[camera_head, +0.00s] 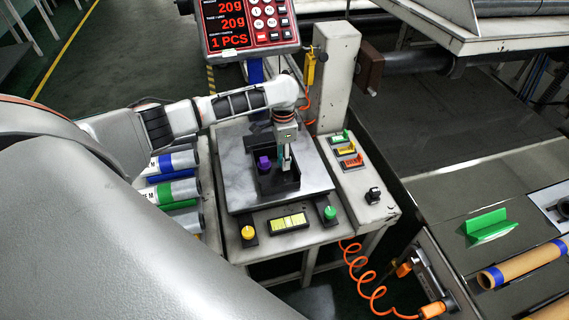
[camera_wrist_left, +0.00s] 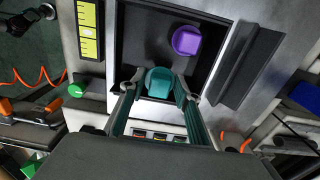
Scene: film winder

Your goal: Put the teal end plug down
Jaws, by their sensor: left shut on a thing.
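The teal end plug (camera_wrist_left: 159,82) is between the fingertips of my left gripper (camera_wrist_left: 158,88) in the left wrist view. In the head view my left gripper (camera_head: 287,162) points down into a black tray (camera_head: 285,185) on the scale's metal plate (camera_head: 237,172). It is shut on the plug, which the fingers mostly hide there. Whether the plug touches the tray floor I cannot tell. A purple plug (camera_head: 263,163) stands in the same tray, just left of the gripper, apart from the teal one; it also shows in the left wrist view (camera_wrist_left: 186,40). My right gripper is not in view.
The scale display (camera_head: 230,22) reads 20g and 1 PCS. A post (camera_head: 337,75) and a panel of coloured switches (camera_head: 348,152) stand right of the plate. Film rolls (camera_head: 178,175) lie at left. An orange coiled hose (camera_head: 362,275) hangs in front.

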